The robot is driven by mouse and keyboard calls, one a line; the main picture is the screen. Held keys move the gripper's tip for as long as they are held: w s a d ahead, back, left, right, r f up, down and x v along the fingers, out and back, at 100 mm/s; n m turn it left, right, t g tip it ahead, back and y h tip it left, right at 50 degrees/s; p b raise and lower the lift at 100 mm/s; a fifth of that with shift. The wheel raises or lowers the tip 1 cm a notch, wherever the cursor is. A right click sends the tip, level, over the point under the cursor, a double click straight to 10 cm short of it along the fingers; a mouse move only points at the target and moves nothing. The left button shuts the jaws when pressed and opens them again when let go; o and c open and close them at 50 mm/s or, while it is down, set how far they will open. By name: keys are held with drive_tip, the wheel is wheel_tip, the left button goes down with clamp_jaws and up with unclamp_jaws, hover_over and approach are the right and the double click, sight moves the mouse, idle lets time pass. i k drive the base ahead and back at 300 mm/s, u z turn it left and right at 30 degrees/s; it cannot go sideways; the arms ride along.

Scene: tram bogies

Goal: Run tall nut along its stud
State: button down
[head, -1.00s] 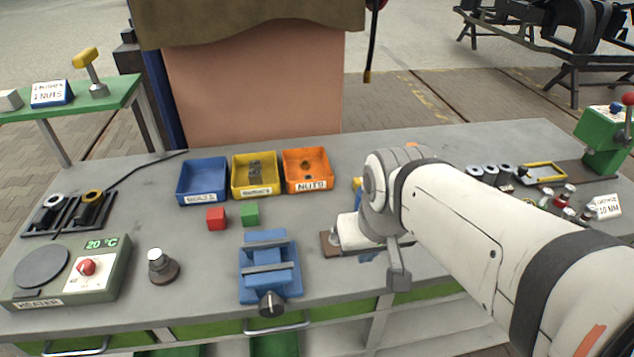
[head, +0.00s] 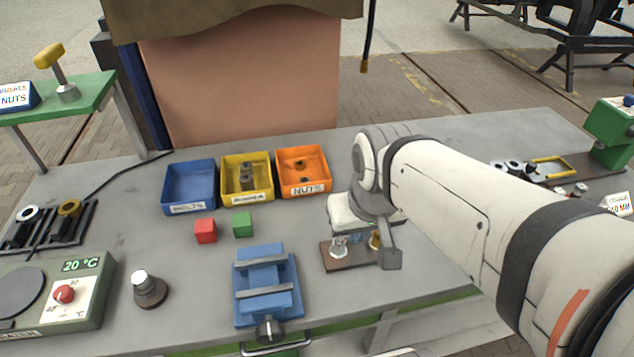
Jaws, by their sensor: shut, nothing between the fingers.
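A brown board (head: 334,262) lies on the bench right of the blue vise. A silver nut or stud (head: 338,251) stands on its left part. A brass-coloured piece (head: 374,241) stands to the right, partly hidden by my arm. I cannot tell which of them is the tall nut, or how far it sits along a stud. My gripper (head: 347,239) points down over the board, close to the silver piece. Its fingers are small and partly covered by the wrist; they are shut with nothing held. Whether they touch the silver piece is unclear.
The blue vise (head: 266,285) stands just left of the board. Red (head: 205,231) and green (head: 243,225) cubes lie before blue (head: 189,187), yellow (head: 246,178) and orange (head: 303,173) bins. A dark-based post (head: 149,290) and heater (head: 62,291) stand left. Bench right of the bins is mostly covered by my arm.

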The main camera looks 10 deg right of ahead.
sight(337, 251)
drive_tip(key=u, duration=0.05)
drive_tip(key=k, duration=0.5)
drive_tip(key=z, duration=1.3)
drive_tip(key=k, duration=1.05)
drive_tip(key=u, duration=1.1)
drive_tip(key=i, duration=1.05)
drive_tip(key=u, duration=0.05)
